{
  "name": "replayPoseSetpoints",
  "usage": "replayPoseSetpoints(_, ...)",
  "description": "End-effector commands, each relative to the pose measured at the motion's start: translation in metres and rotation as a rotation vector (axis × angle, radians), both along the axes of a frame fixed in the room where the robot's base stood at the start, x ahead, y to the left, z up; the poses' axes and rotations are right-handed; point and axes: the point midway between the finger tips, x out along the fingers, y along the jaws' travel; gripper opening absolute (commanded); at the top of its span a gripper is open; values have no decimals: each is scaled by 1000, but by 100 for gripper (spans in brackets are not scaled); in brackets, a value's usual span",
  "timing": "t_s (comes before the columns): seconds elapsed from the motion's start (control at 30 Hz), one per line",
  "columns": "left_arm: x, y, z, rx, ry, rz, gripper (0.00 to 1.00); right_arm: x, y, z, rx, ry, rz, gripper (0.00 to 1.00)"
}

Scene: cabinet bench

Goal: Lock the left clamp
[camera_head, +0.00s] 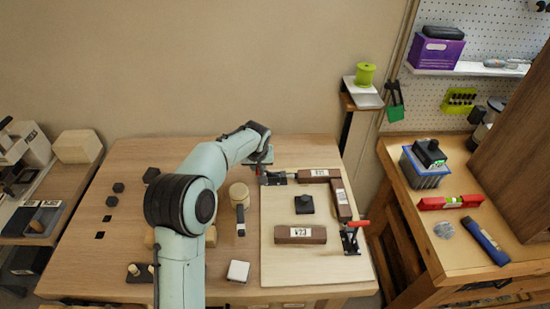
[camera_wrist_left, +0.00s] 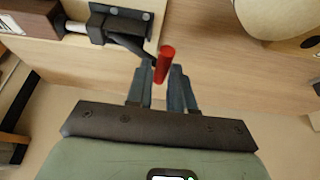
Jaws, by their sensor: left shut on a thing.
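The left clamp (camera_head: 277,178) is a dark metal toggle clamp at the far left corner of the light board, beside the end of a brown block. In the left wrist view its base (camera_wrist_left: 118,20) is bolted down, and its dark lever ends in a red handle (camera_wrist_left: 165,65). My left gripper (camera_wrist_left: 160,88) is shut on the red handle, which stands between the two fingers. In the head view my left gripper (camera_head: 262,160) is at the clamp, and my wrist partly hides the handle. My right gripper is not in view.
The light board (camera_head: 285,262) holds brown blocks, including a front one (camera_head: 300,235), and a small black block (camera_head: 304,204). A second red-handled clamp (camera_head: 350,240) stands at its right edge. A wooden mallet (camera_head: 239,195) lies left of the board.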

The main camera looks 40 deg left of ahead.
Motion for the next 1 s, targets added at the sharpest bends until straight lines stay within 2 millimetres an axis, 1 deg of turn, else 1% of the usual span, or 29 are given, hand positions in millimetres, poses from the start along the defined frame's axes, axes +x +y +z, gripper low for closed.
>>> replayPoseSetpoints(0.03, -1, 0, -4, -1, 3, -2, 13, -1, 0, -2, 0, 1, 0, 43)
replayPoseSetpoints(0.37, 0, -1, -3, -4, 0, -3, 12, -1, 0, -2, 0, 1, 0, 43)
replayPoseSetpoints(0.57, -3, 3, -13, -4, 0, -3, 13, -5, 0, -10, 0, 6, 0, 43)
replayPoseSetpoints(0.6, -3, 3, -13, -4, 0, -3, 29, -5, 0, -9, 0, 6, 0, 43)
replayPoseSetpoints(0.63, -3, 2, -12, -4, -1, -4, 39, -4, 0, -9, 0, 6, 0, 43)
replayPoseSetpoints(0.67, -3, 2, -12, -4, -1, -4, 46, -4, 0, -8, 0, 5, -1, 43)
replayPoseSetpoints(1.0, -3, 3, -9, -2, -1, -2, 46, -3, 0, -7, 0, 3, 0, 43)
